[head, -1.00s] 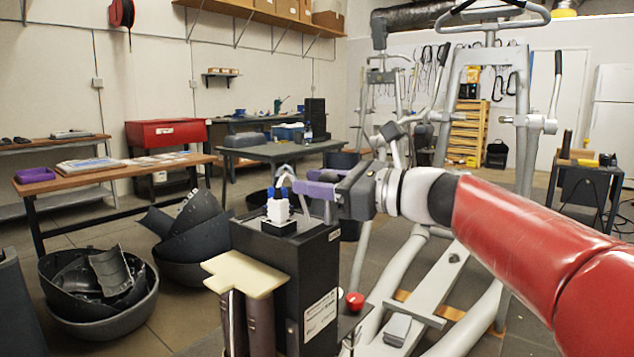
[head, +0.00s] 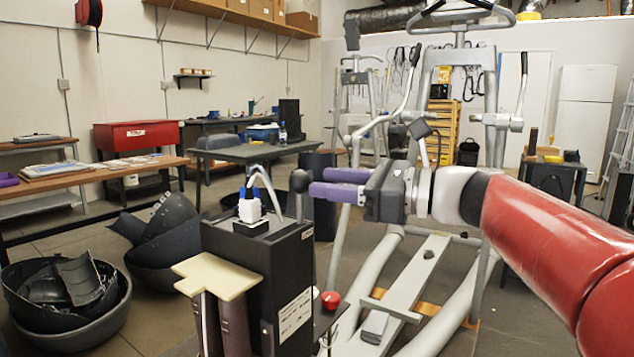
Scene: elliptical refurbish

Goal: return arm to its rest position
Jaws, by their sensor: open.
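My gripper (head: 312,182) is in the middle of the head view, with its two purple fingers pointing left. The fingers are apart and nothing shows between them. It is to the right of a white object with blue parts (head: 250,209), which stands on top of a black box-shaped cabinet (head: 290,262). A gap shows between the fingers and the white object. My red arm reaches in from the right edge.
Grey elliptical machines (head: 490,120) stand behind and below my arm. A red knob (head: 330,300) is beside the black cabinet. Dark bins of curved parts (head: 105,315) sit on the floor at left. A wooden table (head: 100,178) and a dark table (head: 262,152) are farther back.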

